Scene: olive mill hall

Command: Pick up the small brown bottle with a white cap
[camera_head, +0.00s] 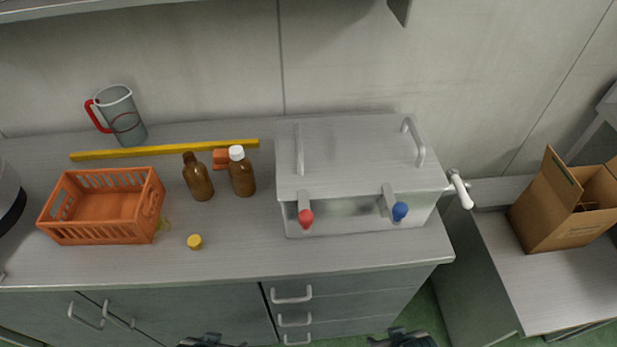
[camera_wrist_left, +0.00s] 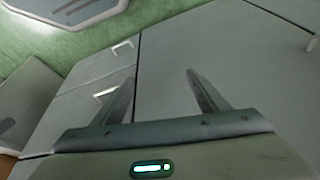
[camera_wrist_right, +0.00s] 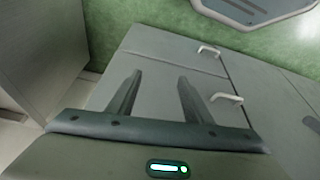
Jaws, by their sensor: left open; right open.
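The small brown bottle with a white cap (camera_head: 242,172) stands upright on the grey counter, left of the metal box. A second brown bottle (camera_head: 198,178) with a brown top stands just left of it. My right gripper (camera_head: 404,334) is at the bottom edge of the head view, in front of the counter and well away from the bottle. Its fingers are apart and empty in the right wrist view (camera_wrist_right: 158,95). My left gripper (camera_head: 209,340) is also at the bottom edge. Its fingers are apart and empty in the left wrist view (camera_wrist_left: 160,95). Neither wrist view shows the bottle.
A metal box (camera_head: 350,155) with red and blue taps stands right of the bottles. An orange crate (camera_head: 100,236) and a yellow cap (camera_head: 194,242) lie left. A yellow bar (camera_head: 165,150), an orange item (camera_head: 220,159) and a jug (camera_head: 124,115) are behind. The front counter is mostly clear.

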